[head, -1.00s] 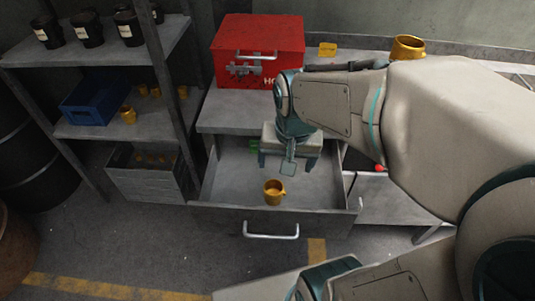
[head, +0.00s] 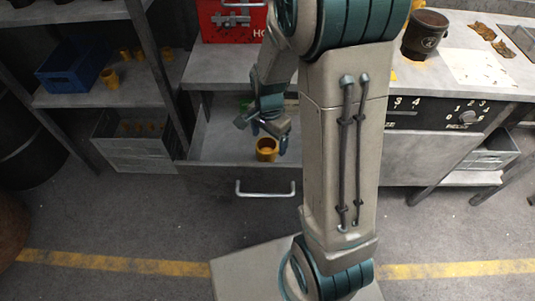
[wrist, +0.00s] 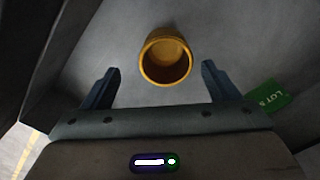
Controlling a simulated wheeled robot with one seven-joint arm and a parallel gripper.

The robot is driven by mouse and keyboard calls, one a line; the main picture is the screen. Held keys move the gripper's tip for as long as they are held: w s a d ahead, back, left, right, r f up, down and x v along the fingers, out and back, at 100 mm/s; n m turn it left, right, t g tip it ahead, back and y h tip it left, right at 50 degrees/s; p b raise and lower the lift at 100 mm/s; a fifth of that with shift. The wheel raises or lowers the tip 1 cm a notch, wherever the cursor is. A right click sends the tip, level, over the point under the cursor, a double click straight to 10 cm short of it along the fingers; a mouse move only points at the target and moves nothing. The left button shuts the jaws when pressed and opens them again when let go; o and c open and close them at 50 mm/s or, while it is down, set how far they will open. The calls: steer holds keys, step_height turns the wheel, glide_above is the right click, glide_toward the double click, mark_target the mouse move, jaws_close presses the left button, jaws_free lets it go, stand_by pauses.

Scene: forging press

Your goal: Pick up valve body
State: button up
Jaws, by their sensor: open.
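The valve body, a yellow-gold cup-like part (head: 267,149), stands in the open drawer (head: 222,134). In the wrist view the valve body (wrist: 166,58) shows its round open mouth, just beyond and between the two fingertips. My gripper (head: 266,128) is inside the drawer space, close to the valve body in the head view. In the wrist view my gripper (wrist: 161,80) is open, with a finger on each side and clear gaps to the part. The two do not appear to touch.
A green tag (wrist: 269,96) lies in the drawer at right in the wrist view. A red box (head: 231,22) stands on the bench above. A shelf on the left holds a blue bin (head: 82,66) and more yellow parts (head: 110,78). A dark pot (head: 425,34) stands on the right bench.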

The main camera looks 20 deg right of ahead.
mark_target(267, 151)
steer(key=shift+w+a+f+b, duration=0.1)
steer(key=shift+w+f+b, duration=0.1)
steer(key=shift+f, duration=1.55)
steer(key=shift+w+a+f+b, duration=0.1)
steer(key=shift+f+b, duration=0.1)
steer(key=shift+f, duration=1.5)
steer(key=c, duration=1.3)
